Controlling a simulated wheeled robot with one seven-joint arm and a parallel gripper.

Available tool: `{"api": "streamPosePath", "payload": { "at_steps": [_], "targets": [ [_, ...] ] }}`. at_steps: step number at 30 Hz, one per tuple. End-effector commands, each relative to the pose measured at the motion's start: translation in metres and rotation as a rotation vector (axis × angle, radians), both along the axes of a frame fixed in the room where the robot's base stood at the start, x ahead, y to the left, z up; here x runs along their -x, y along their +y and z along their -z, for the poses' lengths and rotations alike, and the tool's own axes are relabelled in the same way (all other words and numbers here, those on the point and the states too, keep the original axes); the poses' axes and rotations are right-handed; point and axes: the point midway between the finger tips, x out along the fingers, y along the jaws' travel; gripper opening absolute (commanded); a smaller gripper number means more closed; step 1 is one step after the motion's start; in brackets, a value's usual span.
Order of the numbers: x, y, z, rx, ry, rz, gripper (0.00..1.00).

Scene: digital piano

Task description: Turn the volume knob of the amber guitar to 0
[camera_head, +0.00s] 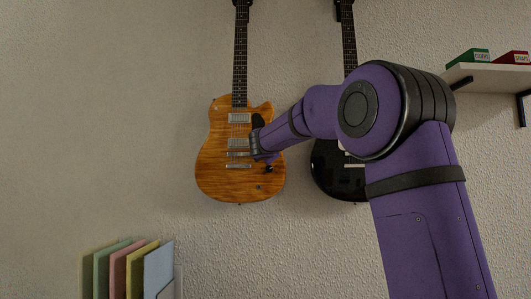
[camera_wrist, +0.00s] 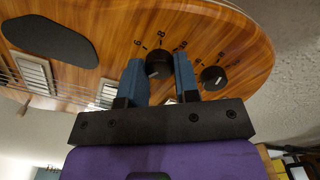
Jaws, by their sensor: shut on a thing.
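The amber guitar (camera_head: 225,180) hangs upright on the wall at the left of centre in the head view; its wood body (camera_wrist: 215,25) fills the upper part of the wrist view. My gripper (camera_wrist: 160,78) has its two blue fingers on either side of a dark round knob (camera_wrist: 157,66) and is shut on it. Printed numbers ring this knob. A second dark knob (camera_wrist: 213,77) with its own numbers sits just right of the right finger. No label tells which knob is volume. In the head view my gripper (camera_head: 262,151) is at the guitar's lower right, partly hiding the controls.
A black guitar (camera_head: 340,185) hangs to the right, partly behind my arm. A wall shelf (camera_head: 488,76) holds green and red boxes at the far right. Several coloured books (camera_head: 135,270) stand at the lower left. The wall left of the amber guitar is bare.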

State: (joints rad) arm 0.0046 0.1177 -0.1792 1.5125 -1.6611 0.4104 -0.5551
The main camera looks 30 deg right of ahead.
Motion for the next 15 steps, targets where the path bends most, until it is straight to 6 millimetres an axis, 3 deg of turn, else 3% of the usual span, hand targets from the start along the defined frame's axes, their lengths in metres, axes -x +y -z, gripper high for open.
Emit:
{"api": "streamPosePath", "payload": {
  "at_steps": [15],
  "targets": [
    [0.0003, -0.0008, 0.0019, 0.404, 0.275, -0.003, 0.06]
  ]
}}
